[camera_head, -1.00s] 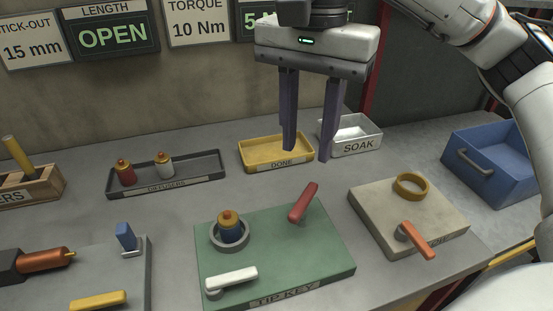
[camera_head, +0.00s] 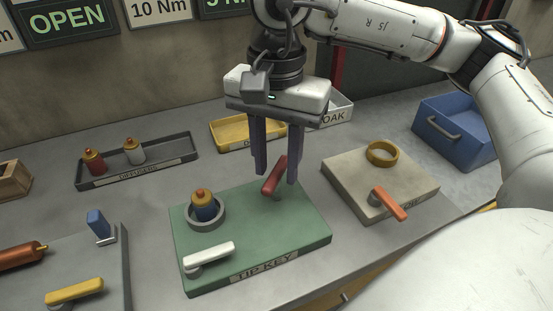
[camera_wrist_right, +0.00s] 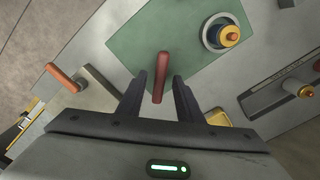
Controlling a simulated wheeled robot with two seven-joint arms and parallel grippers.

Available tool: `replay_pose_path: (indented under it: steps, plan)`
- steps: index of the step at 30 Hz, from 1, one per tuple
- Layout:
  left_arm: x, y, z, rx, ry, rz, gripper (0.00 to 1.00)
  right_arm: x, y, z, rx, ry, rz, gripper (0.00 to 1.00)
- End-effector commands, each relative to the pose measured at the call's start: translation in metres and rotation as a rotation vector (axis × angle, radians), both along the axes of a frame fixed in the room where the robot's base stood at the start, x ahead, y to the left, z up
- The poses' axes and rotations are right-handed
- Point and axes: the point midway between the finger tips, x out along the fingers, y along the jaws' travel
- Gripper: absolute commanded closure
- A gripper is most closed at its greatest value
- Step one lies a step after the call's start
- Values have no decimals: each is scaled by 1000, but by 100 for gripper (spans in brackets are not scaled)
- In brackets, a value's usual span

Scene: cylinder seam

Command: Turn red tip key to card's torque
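The red tip key (camera_head: 275,176) is a short lever standing at the back right of the green TIP KEY board (camera_head: 290,232). My right gripper (camera_head: 276,178) is open, with its two dark fingers pointing down around the key. In the right wrist view the red key (camera_wrist_right: 160,78) lies between the open fingertips (camera_wrist_right: 160,84), with gaps on both sides. The torque card (camera_head: 160,8) reads 10 Nm; its top is cut off. A blue and gold cylinder (camera_head: 205,205) sits in a grey ring on the board. My left gripper is not in view.
A white lever (camera_head: 208,255) is at the board's front left. A beige block (camera_head: 380,178) at right holds a gold ring and an orange lever (camera_head: 388,203). Behind are the diffuser tray (camera_head: 138,160), yellow DONE tray (camera_head: 232,130) and a blue bin (camera_head: 452,133).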

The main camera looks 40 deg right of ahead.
Motion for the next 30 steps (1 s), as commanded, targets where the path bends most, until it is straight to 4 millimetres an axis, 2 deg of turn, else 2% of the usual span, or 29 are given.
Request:
replay_pose_path:
  steps: [2,7,14,20,24,30]
  plan:
    - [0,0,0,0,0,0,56,0,0,0,0,0,0,71]
    - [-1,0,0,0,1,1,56,0,0,0,-1,1,0,99]
    - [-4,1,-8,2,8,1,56,0,0,-3,-1,2,-41,100]
    - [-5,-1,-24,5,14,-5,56,0,0,-4,2,1,-258,100]
    - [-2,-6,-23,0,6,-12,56,0,0,-2,1,1,-402,100]
    - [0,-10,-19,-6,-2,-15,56,0,0,0,0,0,-490,100]
